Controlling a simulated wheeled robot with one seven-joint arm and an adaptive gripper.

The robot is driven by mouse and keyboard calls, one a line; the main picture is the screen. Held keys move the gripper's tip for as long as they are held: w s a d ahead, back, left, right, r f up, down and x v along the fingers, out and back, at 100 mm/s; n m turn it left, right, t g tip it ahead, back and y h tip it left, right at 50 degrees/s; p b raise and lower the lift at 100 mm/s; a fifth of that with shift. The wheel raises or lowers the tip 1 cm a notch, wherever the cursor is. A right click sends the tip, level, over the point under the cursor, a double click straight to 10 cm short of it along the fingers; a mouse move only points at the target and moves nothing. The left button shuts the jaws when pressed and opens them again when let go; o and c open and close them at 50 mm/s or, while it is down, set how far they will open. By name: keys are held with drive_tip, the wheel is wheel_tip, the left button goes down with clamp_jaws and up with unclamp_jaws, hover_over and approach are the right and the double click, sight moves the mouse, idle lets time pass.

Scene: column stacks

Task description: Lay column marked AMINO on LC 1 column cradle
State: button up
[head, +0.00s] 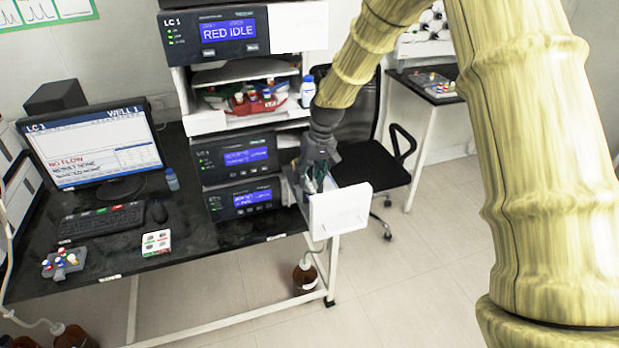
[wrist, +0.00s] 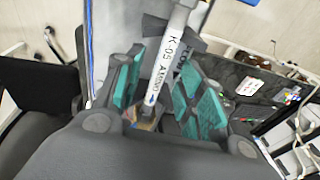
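The white column labelled "K-05 AMINO" (wrist: 168,62) lies lengthwise between the two fingers of my gripper (wrist: 163,75) in the wrist view. The green-padded fingers stand apart, with a visible gap on the column's left side; its right side is close to the other pad. In the head view my gripper (head: 318,172) reaches down into the pulled-out, white-fronted drawer (head: 340,211) at the right of the LC 1 stack. The cradle cannot be clearly made out there, and the gripper hides much of the drawer's inside. I cannot tell whether the column rests on anything.
The LC 1 instrument stack (head: 238,155) stands just left of the drawer, with bottles on a shelf above. A black chair (head: 372,160) is behind and to the right.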

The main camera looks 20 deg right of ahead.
wheel_tip(320, 180, up, 11)
drive_tip(key=s+d, duration=0.1)
drive_tip(key=shift+s+d, duration=0.15)
drive_tip(key=shift+d, duration=0.2)
